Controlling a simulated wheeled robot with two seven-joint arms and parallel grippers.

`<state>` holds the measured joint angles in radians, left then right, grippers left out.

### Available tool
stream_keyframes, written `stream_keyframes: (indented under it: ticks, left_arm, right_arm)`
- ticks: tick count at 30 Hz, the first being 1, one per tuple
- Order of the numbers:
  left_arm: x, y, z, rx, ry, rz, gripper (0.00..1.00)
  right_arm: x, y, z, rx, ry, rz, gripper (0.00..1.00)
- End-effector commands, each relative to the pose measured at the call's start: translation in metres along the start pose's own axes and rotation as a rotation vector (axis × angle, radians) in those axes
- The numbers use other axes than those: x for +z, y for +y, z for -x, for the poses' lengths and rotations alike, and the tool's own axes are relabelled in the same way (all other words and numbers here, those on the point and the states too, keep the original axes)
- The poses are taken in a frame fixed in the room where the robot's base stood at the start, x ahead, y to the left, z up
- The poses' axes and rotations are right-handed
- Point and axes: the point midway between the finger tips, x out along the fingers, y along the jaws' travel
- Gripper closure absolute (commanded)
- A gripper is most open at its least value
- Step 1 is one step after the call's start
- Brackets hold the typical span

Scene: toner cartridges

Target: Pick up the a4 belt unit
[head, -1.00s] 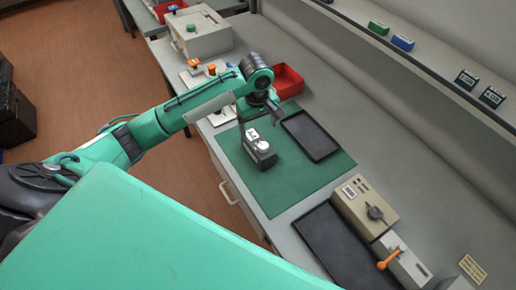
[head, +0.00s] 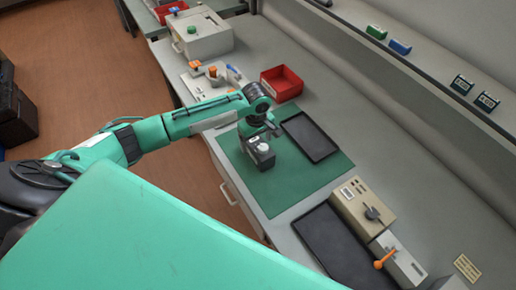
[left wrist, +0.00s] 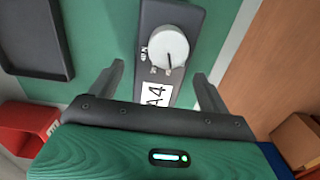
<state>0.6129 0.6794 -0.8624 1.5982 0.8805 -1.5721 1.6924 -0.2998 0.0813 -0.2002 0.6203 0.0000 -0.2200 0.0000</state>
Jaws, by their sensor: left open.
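The A4 belt unit (head: 264,157) is a dark grey block with a white round knob on top. It stands on the green mat (head: 291,190). In the left wrist view the unit (left wrist: 186,20) shows its white knob and a white label reading "A4". My left gripper (head: 262,137) is right above the unit at its far end. In the left wrist view the open fingers of the left gripper (left wrist: 160,84) are on either side of the unit's labelled end, with a gap on both sides. Whether the fingers reach down beside it is unclear. My right gripper is not in view.
A black tray (head: 310,137) lies on the mat just right of the unit. A red bin (head: 282,83) stands behind. A beige device (head: 361,203) and a larger dark tray (head: 333,246) are nearer. The mat's near part is clear.

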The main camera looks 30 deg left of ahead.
Motion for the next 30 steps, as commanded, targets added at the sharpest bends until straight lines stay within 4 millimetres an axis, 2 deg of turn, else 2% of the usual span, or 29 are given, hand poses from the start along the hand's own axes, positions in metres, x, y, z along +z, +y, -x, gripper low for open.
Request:
stream_keyframes:
  ticks: [1,6,14,17,24,25,26,30]
  left_arm:
    - [0.002,0.0,-0.005,-0.003,-0.001,0.0,0.2]
    - [0.002,0.0,-0.026,-0.001,0.0,0.001,0.2]
    - [0.002,0.0,-0.031,0.0,0.0,0.0,0.2]
    - [0.002,0.0,-0.031,0.0,0.0,0.0,0.36]
    - [0.002,0.0,-0.031,0.0,0.0,0.0,0.83]
    - [0.001,0.001,-0.03,0.001,0.001,0.0,0.83]
    - [0.001,0.001,-0.03,0.002,0.001,0.0,0.88]
    - [0.001,0.001,-0.03,0.002,0.001,0.0,0.88]
  right_arm:
    - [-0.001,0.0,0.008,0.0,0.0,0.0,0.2]
    - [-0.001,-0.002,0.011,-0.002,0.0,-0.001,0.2]
    - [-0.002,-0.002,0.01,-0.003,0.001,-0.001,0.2]
    - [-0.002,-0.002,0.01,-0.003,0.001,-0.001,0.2]
    - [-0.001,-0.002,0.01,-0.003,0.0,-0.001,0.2]
    - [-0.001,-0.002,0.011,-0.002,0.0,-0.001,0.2]
    - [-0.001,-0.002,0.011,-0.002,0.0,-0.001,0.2]
    - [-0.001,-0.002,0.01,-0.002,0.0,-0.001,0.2]
